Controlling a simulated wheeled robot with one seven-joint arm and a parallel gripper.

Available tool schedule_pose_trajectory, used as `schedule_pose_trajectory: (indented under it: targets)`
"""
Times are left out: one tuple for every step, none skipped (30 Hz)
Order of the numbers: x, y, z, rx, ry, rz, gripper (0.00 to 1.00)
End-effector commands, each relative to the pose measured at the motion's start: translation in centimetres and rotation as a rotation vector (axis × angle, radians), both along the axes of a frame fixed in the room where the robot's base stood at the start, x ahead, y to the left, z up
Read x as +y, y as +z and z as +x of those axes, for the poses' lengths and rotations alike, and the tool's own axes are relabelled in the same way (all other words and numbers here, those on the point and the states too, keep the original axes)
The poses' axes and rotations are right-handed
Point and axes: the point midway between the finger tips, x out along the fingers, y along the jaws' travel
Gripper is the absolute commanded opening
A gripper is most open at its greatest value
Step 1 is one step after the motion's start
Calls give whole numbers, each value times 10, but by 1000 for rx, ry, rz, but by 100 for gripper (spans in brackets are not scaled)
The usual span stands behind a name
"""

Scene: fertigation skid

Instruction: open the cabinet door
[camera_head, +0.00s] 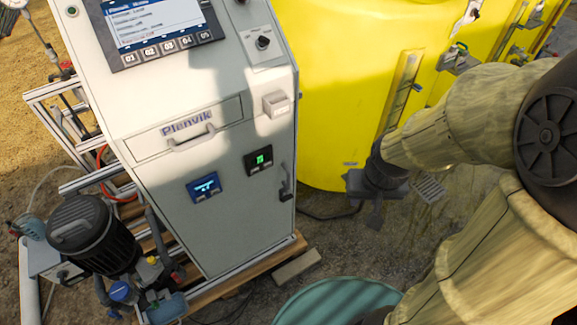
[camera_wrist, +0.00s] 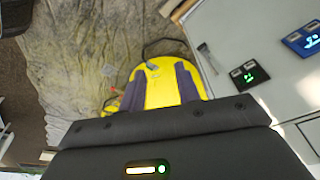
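The pale grey cabinet (camera_head: 150,90) stands left of centre in the head view. Its lower front is the door (camera_head: 235,215), which looks closed, with a dark upright handle (camera_head: 286,182) near its right edge. In the wrist view the door (camera_wrist: 262,85) fills the right side, and the handle (camera_wrist: 208,58) shows near its edge, ahead and right of the fingers. My gripper (camera_head: 374,208) is right of the handle and apart from it, in front of the yellow tank. In the wrist view the two fingers of my gripper (camera_wrist: 159,82) are spread with nothing held between them.
The yellow tank (camera_head: 330,110) stands behind and right of the cabinet. A drawer (camera_head: 175,130) with its own handle is above the door. A dark pump (camera_head: 92,235) stands at the lower left. A green round lid (camera_head: 335,300) is in front. Bare ground lies between.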

Motion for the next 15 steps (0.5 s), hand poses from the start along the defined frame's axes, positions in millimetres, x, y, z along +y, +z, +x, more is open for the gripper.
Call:
schedule_pose_trajectory:
  targets:
    - [0,0,0,0,0,0,33]
    - [0,0,0,0,0,0,33]
    - [0,0,0,0,0,0,33]
    - [0,0,0,0,0,0,33]
    - [0,0,0,0,0,0,33]
    - [0,0,0,0,0,0,33]
    - [0,0,0,0,0,0,33]
    - [0,0,0,0,0,0,33]
    - [0,0,0,0,0,0,33]
    - [0,0,0,0,0,0,33]
    - [0,0,0,0,0,0,33]
    - [0,-1,0,-1,1,-1,33]
    - [-1,-2,1,-4,2,-3,33]
    - [-1,-5,3,-8,6,-5,33]
    - [-3,-9,6,-16,12,-10,33]
